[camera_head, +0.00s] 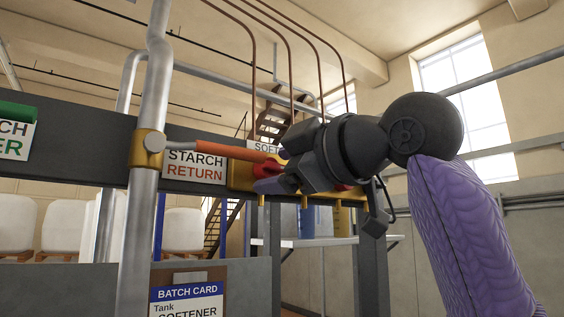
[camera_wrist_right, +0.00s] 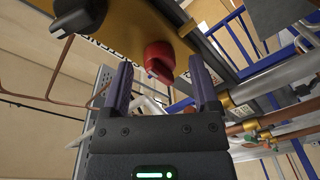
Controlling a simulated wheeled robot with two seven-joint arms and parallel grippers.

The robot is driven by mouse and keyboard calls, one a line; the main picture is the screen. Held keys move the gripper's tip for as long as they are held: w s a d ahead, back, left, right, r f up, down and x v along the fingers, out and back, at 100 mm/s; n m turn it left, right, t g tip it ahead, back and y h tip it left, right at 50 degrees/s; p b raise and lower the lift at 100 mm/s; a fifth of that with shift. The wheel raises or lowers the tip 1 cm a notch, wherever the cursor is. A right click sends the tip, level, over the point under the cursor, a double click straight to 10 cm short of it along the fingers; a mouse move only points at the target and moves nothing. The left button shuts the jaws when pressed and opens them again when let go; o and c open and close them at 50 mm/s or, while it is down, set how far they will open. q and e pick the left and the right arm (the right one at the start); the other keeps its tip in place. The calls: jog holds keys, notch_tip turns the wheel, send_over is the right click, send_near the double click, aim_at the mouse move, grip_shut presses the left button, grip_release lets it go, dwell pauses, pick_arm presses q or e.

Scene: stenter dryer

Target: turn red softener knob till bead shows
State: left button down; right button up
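The red knob (camera_wrist_right: 160,61) sits on a yellow-brown panel (camera_wrist_right: 135,32) in the right wrist view. It lies just beyond and between the fingertips of my right gripper (camera_wrist_right: 162,80), whose two purple fingers stand apart with nothing held between them. In the head view my right gripper (camera_head: 274,178) is at the yellow panel under the partly covered "SOFT..." sign (camera_head: 267,146). Only bits of red show around it there, so the knob is mostly hidden. I see no bead in either view. My left gripper is not in view.
A black knob (camera_wrist_right: 82,18) is on the same panel. An orange-handled lever (camera_head: 235,149) reaches from the grey pipe (camera_head: 150,190) toward my right gripper, past the "STARCH RETURN" sign (camera_head: 195,166). A batch card reading "Tank SOFTENER" (camera_head: 187,300) is below. Copper pipes rise above the panel.

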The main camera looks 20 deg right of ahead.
jog(key=shift+w, duration=0.2)
jog(key=c, duration=0.5)
grip_shut()
